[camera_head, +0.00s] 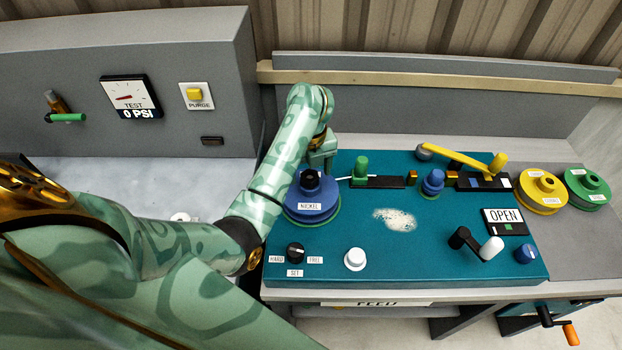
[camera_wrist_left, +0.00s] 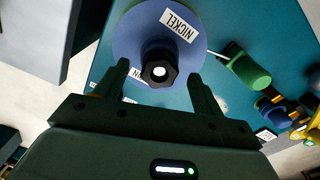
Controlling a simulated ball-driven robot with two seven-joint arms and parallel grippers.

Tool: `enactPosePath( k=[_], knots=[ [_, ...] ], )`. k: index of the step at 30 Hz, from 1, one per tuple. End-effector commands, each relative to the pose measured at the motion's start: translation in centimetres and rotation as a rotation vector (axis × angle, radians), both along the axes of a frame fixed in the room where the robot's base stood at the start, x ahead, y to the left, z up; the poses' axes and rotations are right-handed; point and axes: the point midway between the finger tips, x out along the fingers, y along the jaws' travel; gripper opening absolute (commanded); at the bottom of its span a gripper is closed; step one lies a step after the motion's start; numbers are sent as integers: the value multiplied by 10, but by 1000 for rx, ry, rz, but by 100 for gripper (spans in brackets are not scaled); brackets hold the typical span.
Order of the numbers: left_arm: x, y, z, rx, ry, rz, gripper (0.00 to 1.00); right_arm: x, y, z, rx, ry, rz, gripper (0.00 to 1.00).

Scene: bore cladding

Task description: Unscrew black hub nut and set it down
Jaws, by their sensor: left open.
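The black hub nut (camera_head: 310,178) sits on top of the blue spool labelled NICKEL (camera_head: 318,205), at the left end of the teal panel. In the left wrist view the nut (camera_wrist_left: 159,68) is a dark knob with a pale centre, on the blue spool (camera_wrist_left: 125,38). My left gripper (camera_head: 322,160) is over the back of the spool in the head view. In the left wrist view its two fingers (camera_wrist_left: 160,85) are open and apart, one on each side of the nut with gaps between. My right gripper is not in view.
The teal panel (camera_head: 350,260) carries a green knob (camera_head: 361,166), a blue knob (camera_head: 432,182), a yellow lever (camera_head: 465,158), a white knob (camera_head: 355,259) and a black crank (camera_head: 465,240). Yellow (camera_head: 541,190) and green (camera_head: 588,187) spools stand at right. The panel's front middle is mostly clear.

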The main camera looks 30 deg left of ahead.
Motion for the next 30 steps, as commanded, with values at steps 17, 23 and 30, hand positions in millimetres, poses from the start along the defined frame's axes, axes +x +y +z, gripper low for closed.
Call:
enactPosePath(
  k=[17,23,30],
  knots=[
    [0,0,-12,0,0,0,33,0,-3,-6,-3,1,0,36],
    [0,-1,-12,-3,-2,35,19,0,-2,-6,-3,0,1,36],
    [0,-4,-11,-8,1,650,19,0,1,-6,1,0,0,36]
  ],
)
